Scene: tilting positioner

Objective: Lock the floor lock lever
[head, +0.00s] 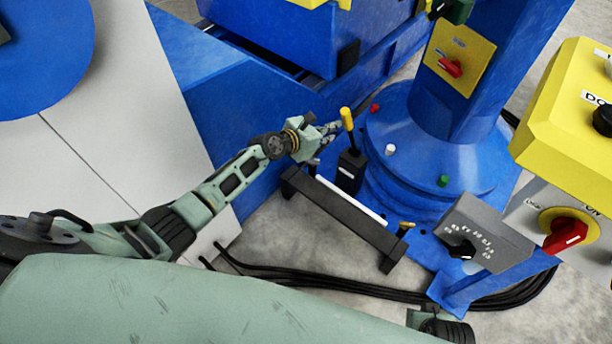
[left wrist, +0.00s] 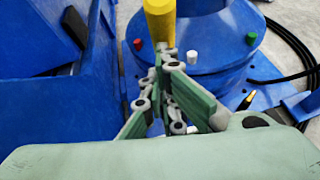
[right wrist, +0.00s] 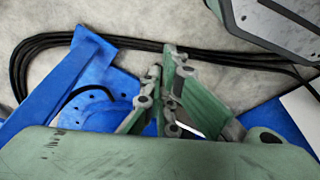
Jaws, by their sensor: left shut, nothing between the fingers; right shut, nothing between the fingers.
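The floor lock lever has a yellow grip (head: 347,118) on a short dark stem that rises from a black block (head: 350,172) beside the blue column base. It stands nearly upright, leaning slightly left in the head view. My left gripper (head: 332,129) is shut and empty, its tips close to the left of the lever. In the left wrist view, the yellow grip (left wrist: 160,22) is right beyond the shut fingertips (left wrist: 167,58); I cannot tell whether they touch. My right gripper (right wrist: 166,70) is shut and empty over black cables and blue metal; little of it shows in the head view.
A black bar (head: 345,218) lies in front of the lever. A grey dial box (head: 483,235) and a yellow control box (head: 565,110) stand at right. Black cables (head: 340,288) cross the floor. The blue column base (head: 410,165) carries red, white and green knobs.

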